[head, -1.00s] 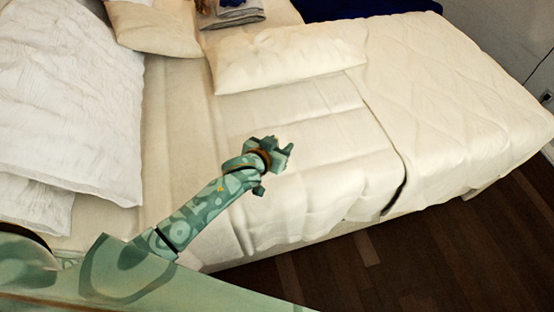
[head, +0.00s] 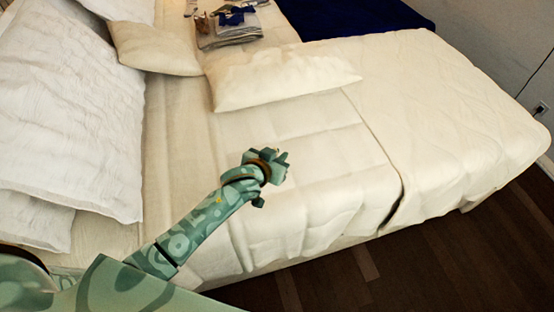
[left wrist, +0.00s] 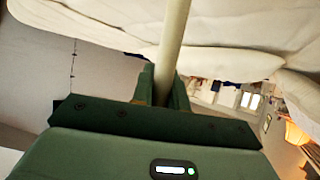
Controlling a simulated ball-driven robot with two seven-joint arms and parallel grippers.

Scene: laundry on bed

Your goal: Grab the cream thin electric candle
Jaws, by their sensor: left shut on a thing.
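The cream thin electric candle (left wrist: 173,40) is a long, smooth cream stick in the left wrist view. It runs from the top edge down between the fingers of my left gripper (left wrist: 163,88). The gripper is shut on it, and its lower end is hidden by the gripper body. In the head view my left gripper (head: 280,166) is over the cream bed cover near the bed's front side. The candle is too small or hidden to make out clearly there. My right gripper is not in view.
The bed (head: 320,150) fills most of the head view. A cream pillow (head: 280,80) lies beyond the gripper, and large white pillows (head: 80,110) are at left. Folded clothes (head: 228,28) and a dark blue cloth (head: 355,15) are at the back. Dark wooden floor (head: 440,255) is at right.

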